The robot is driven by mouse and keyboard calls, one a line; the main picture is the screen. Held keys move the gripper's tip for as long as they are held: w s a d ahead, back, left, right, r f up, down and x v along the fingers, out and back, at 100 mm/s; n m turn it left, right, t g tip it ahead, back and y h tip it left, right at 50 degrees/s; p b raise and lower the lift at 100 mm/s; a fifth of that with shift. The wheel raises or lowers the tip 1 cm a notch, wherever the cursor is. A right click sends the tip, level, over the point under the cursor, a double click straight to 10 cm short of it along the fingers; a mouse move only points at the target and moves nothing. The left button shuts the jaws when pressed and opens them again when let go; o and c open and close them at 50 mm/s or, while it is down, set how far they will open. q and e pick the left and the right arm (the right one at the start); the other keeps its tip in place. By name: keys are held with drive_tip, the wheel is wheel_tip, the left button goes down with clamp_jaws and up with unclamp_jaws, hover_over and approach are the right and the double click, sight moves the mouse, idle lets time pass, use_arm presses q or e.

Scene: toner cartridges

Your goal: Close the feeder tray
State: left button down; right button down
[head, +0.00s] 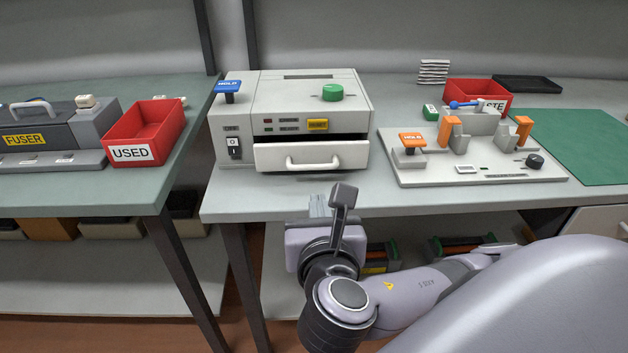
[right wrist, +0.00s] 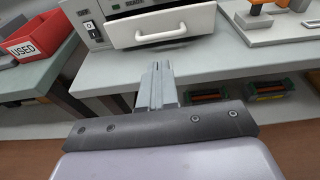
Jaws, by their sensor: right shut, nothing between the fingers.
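The feeder tray (head: 311,157) is a pale drawer with a bowed handle at the front of the beige machine (head: 290,96). It sticks out a little, with a dark gap above its front. It also shows in the right wrist view (right wrist: 163,26) at the top. My right gripper (head: 322,204) is shut and empty, in front of and below the tray, apart from it, near the bench's front edge. In the right wrist view its fingers (right wrist: 157,75) are together and point toward the tray. My left gripper is not in view.
A fixture with orange clamps (head: 470,165) stands to the right. A red USED bin (head: 146,133) is to the left. Bare bench (head: 300,196) lies before the tray.

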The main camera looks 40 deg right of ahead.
drive_tip(key=b, duration=0.2)
approach(313, 155)
drive_tip(key=shift+w+d+f, duration=0.2)
drive_tip(key=shift+w+f, duration=0.2)
drive_tip(key=shift+f, duration=0.1)
drive_tip(key=shift+w+d+f, duration=0.15)
drive_tip(key=shift+w+f, duration=0.3)
drive_tip(key=shift+f, duration=0.05)
drive_tip(key=shift+w+d+f+b, duration=0.1)
drive_tip(key=shift+w+d+b, duration=0.2)
drive_tip(key=shift+w, duration=0.3)
drive_tip(key=shift+w+d+p, duration=0.25)
drive_tip(key=shift+w+p, duration=0.1)
drive_tip(key=shift+w, duration=0.05)
drive_tip(key=x, duration=0.1)
drive_tip(key=p+x, duration=0.1)
drive_tip(key=shift+w+d+r, duration=0.25)
drive_tip(key=shift+w+r, duration=0.05)
drive_tip(key=shift+w, duration=0.05)
drive_tip(key=shift+d, duration=0.1)
drive_tip(key=shift+w+d+r, duration=0.1)
drive_tip(key=shift+r, duration=0.05)
